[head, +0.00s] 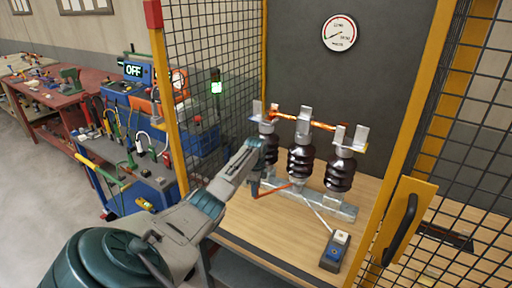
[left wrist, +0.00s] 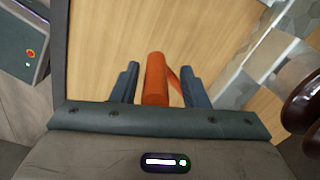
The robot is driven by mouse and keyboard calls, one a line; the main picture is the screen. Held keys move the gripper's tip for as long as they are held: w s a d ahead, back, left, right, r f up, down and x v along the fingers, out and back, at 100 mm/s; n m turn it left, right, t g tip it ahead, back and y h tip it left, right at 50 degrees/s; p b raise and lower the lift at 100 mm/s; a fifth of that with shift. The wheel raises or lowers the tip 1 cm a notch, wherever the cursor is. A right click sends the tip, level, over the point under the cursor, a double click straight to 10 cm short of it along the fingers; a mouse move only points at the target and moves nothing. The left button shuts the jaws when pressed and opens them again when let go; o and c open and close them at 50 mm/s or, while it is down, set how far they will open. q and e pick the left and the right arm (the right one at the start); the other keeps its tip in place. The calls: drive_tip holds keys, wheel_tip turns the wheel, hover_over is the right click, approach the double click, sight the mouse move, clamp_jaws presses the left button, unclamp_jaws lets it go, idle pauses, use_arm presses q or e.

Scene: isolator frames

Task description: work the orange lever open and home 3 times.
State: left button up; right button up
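The orange lever (head: 274,190) sticks out low at the left front of the isolator frame. My left gripper (head: 256,184) is at its outer end, coming in from the left. In the left wrist view, the orange lever (left wrist: 156,80) stands between the two dark fingers, with a visible gap on each side, so the gripper is open around it. The isolator (head: 301,160) has three dark ribbed insulators on a grey metal base. Copper-coloured bars (head: 322,126) run across the metal clips on top. My right gripper is not in view.
A mesh fence with a yellow post (head: 166,110) stands left of the isolator, and a yellow gate frame with a black handle (head: 400,228) at the right. A small switch box (head: 335,252) sits on the wooden table (head: 258,232). A round gauge (head: 339,33) hangs behind.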

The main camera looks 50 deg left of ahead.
use_arm(q)
drive_tip(key=shift+f, duration=0.15)
drive_tip(key=shift+r, duration=0.5)
wheel_tip(320, 180, up, 9)
drive_tip(key=shift+f+b, duration=0.1)
drive_tip(key=shift+b, duration=1)
drive_tip(key=shift+r, duration=0.5)
drive_tip(key=shift+f, duration=0.1)
